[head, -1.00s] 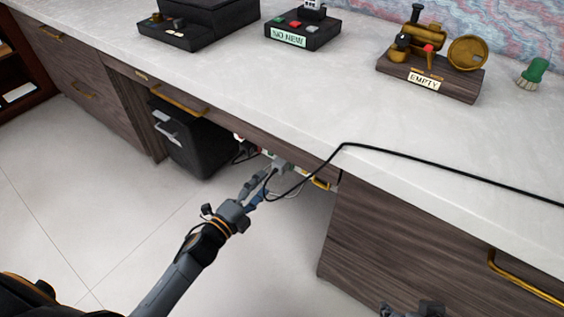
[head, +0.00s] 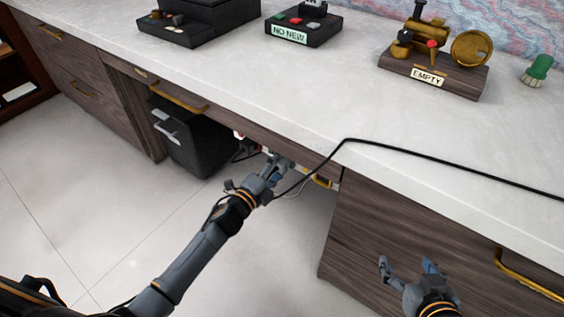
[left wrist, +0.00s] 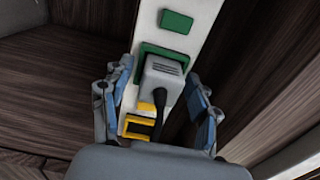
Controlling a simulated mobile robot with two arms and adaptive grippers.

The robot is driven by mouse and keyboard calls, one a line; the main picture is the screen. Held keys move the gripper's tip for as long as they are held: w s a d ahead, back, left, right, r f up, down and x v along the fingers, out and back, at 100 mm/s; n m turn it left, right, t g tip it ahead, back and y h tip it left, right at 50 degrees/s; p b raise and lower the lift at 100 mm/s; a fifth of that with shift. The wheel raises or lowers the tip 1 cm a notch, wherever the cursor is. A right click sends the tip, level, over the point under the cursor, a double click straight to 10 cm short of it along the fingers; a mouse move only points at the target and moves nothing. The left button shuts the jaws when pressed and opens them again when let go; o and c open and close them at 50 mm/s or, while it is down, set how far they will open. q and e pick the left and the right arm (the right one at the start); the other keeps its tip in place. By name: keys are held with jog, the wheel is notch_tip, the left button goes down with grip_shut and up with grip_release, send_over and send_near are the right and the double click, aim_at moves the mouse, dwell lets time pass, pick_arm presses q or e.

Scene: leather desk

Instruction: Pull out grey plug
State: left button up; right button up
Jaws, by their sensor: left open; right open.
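In the left wrist view the grey plug (left wrist: 160,77) sits in a green-framed socket (left wrist: 148,50) of a white power strip (left wrist: 195,38). A black cord comes out of its lower end. My left gripper (left wrist: 158,88) is open, with one finger on each side of the plug and visible gaps between. In the head view my left gripper (head: 277,166) is under the desk edge, and the plug there is largely hidden by it. My right gripper (head: 408,266) is open and empty in front of the right drawer cabinet.
A yellow socket (left wrist: 138,127) lies just below the plug. A black cable (head: 430,158) runs over the desk edge (head: 344,146) and across the top. A black bin-like box (head: 190,138) stands under the desk, left of my left arm. The floor in front is clear.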

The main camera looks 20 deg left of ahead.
dwell(1.4)
pick_arm(q)
jog(key=c, duration=1.2)
jog(key=o, duration=1.5)
jog(key=v, duration=1.2)
jog(key=shift+r, duration=0.1)
